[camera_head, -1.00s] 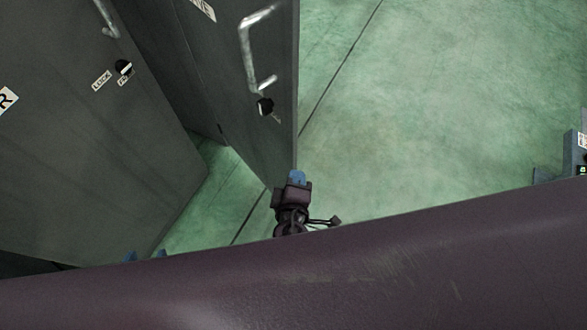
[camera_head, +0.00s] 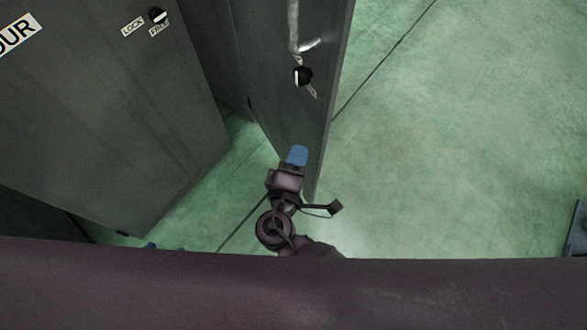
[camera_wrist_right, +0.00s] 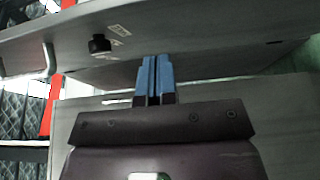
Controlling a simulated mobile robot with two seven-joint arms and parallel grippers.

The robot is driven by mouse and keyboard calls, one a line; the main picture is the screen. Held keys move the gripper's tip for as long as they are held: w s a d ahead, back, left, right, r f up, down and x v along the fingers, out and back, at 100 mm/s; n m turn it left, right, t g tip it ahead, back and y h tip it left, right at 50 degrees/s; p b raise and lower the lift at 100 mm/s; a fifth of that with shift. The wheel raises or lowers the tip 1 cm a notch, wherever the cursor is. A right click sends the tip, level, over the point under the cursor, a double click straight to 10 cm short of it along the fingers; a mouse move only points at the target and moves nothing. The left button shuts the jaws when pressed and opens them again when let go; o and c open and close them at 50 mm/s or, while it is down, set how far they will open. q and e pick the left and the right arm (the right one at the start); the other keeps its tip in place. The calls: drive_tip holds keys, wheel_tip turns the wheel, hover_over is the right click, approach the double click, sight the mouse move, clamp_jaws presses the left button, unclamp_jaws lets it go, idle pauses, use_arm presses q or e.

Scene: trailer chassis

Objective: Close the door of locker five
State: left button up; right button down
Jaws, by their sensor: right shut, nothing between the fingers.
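An open dark grey door (camera_head: 285,110), likely locker five's though its name is out of view, stands swung out in the head view. It has a metal bar handle (camera_head: 294,28) and a black knob (camera_head: 303,76). My right gripper (camera_head: 297,155) is shut and empty, its blue fingertips in front of the door's lower part. In the right wrist view the shut fingers (camera_wrist_right: 154,78) point at the grey door panel with its knob (camera_wrist_right: 99,45); contact cannot be told.
Another grey door (camera_head: 110,130), with a sign ending in "OUR" (camera_head: 17,36), is at the left. Green floor (camera_head: 450,140) is clear to the right. A grey object (camera_head: 578,235) is at the right edge. Black shelving with red posts (camera_wrist_right: 50,105) shows in the right wrist view.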

sight(321, 125)
drive_tip(key=w+d, duration=0.1)
drive_tip(key=w, duration=0.1)
drive_tip(key=w+d, duration=0.1)
drive_tip(key=w, duration=0.1)
drive_tip(key=shift+d, duration=0.4)
drive_tip(key=shift+w+d, duration=0.35)
drive_tip(key=shift+d, duration=0.25)
drive_tip(key=shift+d, duration=0.1)
